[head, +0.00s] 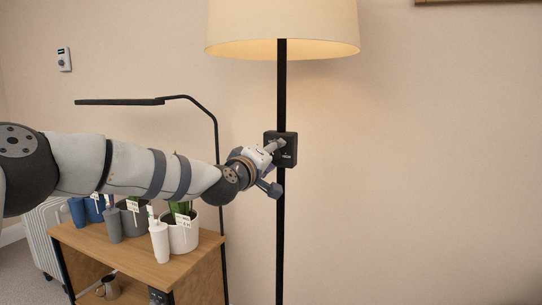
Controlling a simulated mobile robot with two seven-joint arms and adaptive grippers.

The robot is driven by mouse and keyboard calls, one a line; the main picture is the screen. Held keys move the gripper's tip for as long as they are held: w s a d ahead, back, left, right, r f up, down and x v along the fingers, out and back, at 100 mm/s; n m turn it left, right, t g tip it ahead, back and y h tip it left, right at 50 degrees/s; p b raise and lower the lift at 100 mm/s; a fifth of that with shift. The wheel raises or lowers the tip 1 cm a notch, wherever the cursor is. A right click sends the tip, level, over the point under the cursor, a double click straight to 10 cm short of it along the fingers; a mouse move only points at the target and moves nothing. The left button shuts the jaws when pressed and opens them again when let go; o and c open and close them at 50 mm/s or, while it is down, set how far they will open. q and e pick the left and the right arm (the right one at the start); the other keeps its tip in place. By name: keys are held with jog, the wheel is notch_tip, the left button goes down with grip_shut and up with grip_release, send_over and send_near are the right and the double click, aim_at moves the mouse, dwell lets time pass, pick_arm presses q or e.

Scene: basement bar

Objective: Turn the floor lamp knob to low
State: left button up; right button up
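The floor lamp has a cream shade (283,28), lit warm from inside, on a black pole (281,235). A small black control box (290,153) is fixed on the pole below the shade. Its knob is covered by my gripper or too small to make out, so its setting cannot be read. My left gripper (277,165) is at the left side of the box, with one finger across the box's front and another part lower by the pole. I cannot tell whether it touches the knob or how far its fingers are closed. My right gripper is out of view.
A wooden shelf unit (150,257) stands at lower left, below my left arm, with potted plants (184,233), a white bottle (159,243) and cups on it. A thin black desk-type lamp (120,101) rises behind my arm. A white radiator (43,235) is far left. The right side is bare wall.

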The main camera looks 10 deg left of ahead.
pick_arm(q)
jog(key=s+a, duration=0.2)
jog(key=s, duration=1)
jog(key=shift+a, duration=0.15)
jog(key=shift+w, duration=0.1)
